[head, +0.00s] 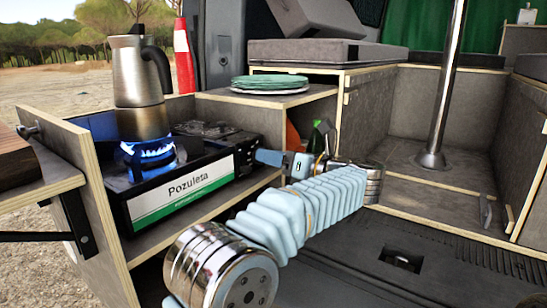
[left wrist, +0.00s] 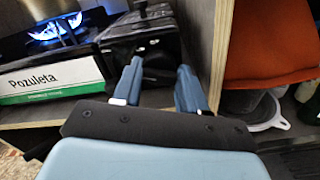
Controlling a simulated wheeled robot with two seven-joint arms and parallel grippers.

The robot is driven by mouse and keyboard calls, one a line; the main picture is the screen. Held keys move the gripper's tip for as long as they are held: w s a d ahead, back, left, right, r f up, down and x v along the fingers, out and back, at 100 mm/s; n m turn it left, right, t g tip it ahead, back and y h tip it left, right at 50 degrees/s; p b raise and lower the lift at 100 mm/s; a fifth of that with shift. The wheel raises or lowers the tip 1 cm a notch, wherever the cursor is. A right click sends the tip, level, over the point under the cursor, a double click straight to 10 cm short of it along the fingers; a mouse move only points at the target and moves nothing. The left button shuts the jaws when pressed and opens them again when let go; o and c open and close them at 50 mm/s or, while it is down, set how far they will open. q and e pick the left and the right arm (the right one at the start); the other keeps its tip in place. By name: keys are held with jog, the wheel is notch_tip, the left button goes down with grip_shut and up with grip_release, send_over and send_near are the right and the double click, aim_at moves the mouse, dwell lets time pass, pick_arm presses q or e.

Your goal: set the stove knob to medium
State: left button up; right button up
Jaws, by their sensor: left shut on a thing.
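The stove (head: 190,185) is a black camping stove with a white and green "Pozuleta" label, and it also shows in the left wrist view (left wrist: 52,80). Its burner flame (head: 148,150) is lit blue under a steel coffee pot (head: 138,75). My left gripper (head: 262,157) reaches the stove's right-hand end. In the left wrist view its two blue fingers (left wrist: 160,85) are on either side of the dark knob (left wrist: 158,72) on the stove's front, shut on it. The knob is mostly hidden and its setting cannot be read. My right gripper is not in view.
Green plates (head: 270,82) are stacked on the shelf right of the stove. An orange thing (left wrist: 265,45) and other items sit in the compartment below. A wooden panel (head: 85,180) bounds the stove's left. A metal post (head: 445,80) stands farther right.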

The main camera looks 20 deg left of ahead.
pick_arm(q)
jog(key=shift+m, duration=0.4)
jog(key=o, duration=1.1)
jog(key=shift+c, duration=0.2)
jog(key=shift+d, duration=0.15)
jog(key=v, duration=1.3)
jog(key=shift+d, duration=0.3)
jog(key=shift+s, duration=0.1)
